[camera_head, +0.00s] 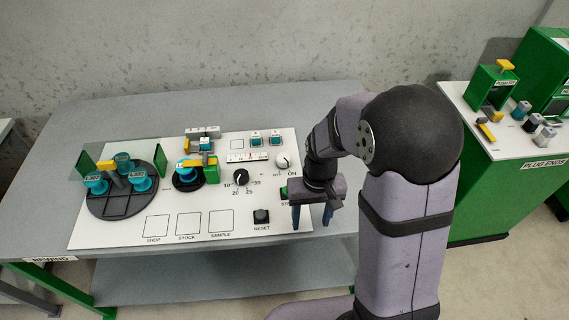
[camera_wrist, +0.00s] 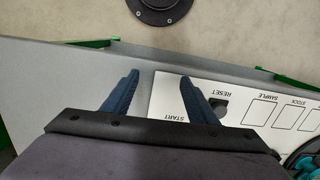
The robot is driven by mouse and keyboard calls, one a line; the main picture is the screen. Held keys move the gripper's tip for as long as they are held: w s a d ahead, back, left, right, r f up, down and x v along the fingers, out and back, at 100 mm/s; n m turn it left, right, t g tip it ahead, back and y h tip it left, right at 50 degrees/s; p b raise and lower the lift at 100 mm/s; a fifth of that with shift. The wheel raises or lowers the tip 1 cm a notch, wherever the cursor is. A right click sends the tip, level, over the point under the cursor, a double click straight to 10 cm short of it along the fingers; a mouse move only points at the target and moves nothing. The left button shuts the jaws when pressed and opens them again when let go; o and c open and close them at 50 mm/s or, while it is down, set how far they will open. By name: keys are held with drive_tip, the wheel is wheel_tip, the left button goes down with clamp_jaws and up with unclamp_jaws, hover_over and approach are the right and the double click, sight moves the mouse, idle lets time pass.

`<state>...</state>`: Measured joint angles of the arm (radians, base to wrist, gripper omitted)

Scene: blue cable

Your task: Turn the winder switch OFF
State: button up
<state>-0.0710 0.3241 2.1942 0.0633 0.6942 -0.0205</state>
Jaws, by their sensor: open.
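The winder switch (camera_head: 283,162) is a small white round knob on the upper right of the white panel (camera_head: 190,222). An ON label sits just below it, with a smaller label to its left. I cannot tell surely which way its pointer faces. My gripper (camera_head: 311,220) points down at the panel's right edge, nearer the front than the switch and apart from it. Its two blue fingers are open with nothing between them. In the wrist view the open fingers (camera_wrist: 160,78) are over the table and panel edge, and the switch is out of view.
A green START button (camera_head: 284,192) is partly hidden by my gripper. The black RESET button (camera_head: 261,216), numbered black dial (camera_head: 241,177) and teal spools on a dark disc (camera_head: 122,190) share the panel. A green-sided plug ends stand (camera_head: 500,190) is at the right.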

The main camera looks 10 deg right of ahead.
sight(284, 157)
drive_tip(key=w, duration=0.3)
drive_tip(key=w+a+t, duration=0.1)
drive_tip(key=w, duration=0.2)
drive_tip(key=w+a+r+t, duration=0.1)
drive_tip(key=w, duration=0.3)
drive_tip(key=shift+w+r+n+y, duration=0.1)
drive_tip(key=shift+n+y, duration=0.2)
drive_tip(key=shift+n, duration=0.1)
drive_tip(key=w+a+r+n+t, duration=0.1)
drive_tip(key=w+r+n+t, duration=0.2)
drive_tip(key=w, duration=0.6)
wheel_tip(284, 157, up, 3)
drive_tip(key=shift+a+f+y, duration=0.1)
drive_tip(key=shift+a+y, duration=0.1)
drive_tip(key=shift+y, duration=0.1)
drive_tip(key=shift+p+x, duration=0.7)
drive_tip(key=shift+x, duration=2.95)
drive_tip(key=c, duration=1.1)
